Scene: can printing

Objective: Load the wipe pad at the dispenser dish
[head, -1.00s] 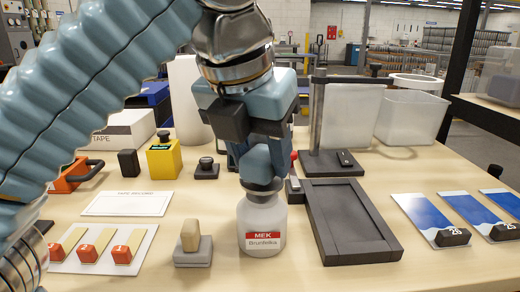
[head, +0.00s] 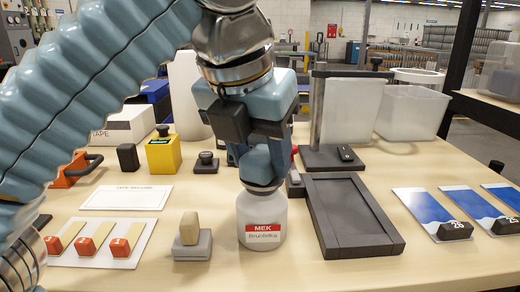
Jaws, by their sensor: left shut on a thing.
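The white MEK bottle (head: 262,218), with a red and white label, stands upright on the table. Its dark dispenser dish (head: 262,188) shows only as a thin rim at the top. My left gripper (head: 262,168) points straight down over the dish, at or very near it. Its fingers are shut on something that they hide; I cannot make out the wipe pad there. A grey block with a wooden grip (head: 190,229) stands left of the bottle, apart from the gripper. My right gripper is not in view.
A dark framed tray (head: 395,247) lies close right of the bottle, with a dark post stand (head: 318,120) behind it. Orange-tipped scrapers (head: 88,246) lie on a white card at left. Blue sample cards (head: 424,207) lie at right. The front of the table is mostly clear.

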